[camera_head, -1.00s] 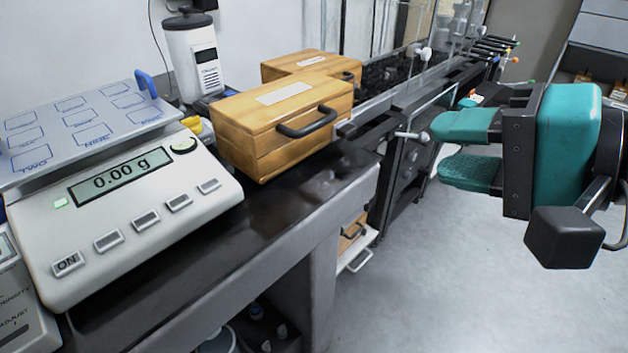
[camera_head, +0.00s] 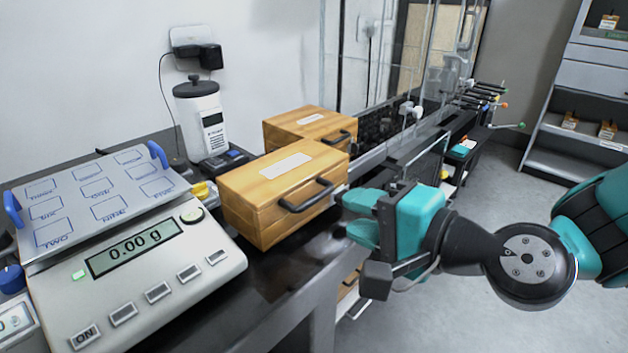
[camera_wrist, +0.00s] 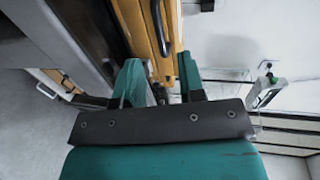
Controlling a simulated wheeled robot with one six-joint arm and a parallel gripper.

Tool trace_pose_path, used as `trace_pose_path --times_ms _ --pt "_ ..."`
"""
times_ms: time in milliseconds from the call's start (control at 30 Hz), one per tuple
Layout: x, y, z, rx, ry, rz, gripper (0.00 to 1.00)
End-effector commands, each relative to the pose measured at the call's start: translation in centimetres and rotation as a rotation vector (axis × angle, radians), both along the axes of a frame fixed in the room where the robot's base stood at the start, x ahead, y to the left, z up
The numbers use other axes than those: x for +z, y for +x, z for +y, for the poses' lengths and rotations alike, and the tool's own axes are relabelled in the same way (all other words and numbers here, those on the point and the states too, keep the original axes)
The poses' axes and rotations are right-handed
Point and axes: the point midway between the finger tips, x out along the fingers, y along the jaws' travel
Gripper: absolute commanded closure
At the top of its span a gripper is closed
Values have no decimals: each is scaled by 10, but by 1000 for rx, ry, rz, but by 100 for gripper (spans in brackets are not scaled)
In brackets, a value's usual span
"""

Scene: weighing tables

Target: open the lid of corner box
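Two wooden boxes with dark front handles and pale top labels stand on the dark bench, both with lids shut. The nearer box (camera_head: 262,219) is beside the scale, with its handle (camera_head: 307,196) facing right. The farther box (camera_head: 290,127) is behind it by the wall; I cannot tell which is the corner box. My gripper (camera_head: 350,213) is open and empty, just right of the nearer box, apparently not touching it. In the wrist view, a wooden front (camera_wrist: 136,22) with a dark handle (camera_wrist: 159,28) lies beyond and between my open fingertips (camera_wrist: 160,70).
A white scale (camera_head: 165,275) reading 0.00 g fills the left of the bench. A white bottle (camera_head: 203,118) stands behind it. Glass panels (camera_head: 400,60) rise behind the bench at right. Shelves (camera_head: 570,130) stand far right, with open floor before them.

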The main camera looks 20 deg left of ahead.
Motion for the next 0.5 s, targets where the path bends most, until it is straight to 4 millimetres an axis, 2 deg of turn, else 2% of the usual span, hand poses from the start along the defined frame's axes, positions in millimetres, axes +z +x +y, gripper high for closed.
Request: trace_pose_path --times_ms 33,200,333,500 --pt "-2 3 12 6 -2 0 64" --pt "-10 17 45 4 -1 0 64" --pt "-15 25 63 3 -1 1 64" --pt "-19 31 75 1 -1 1 64"
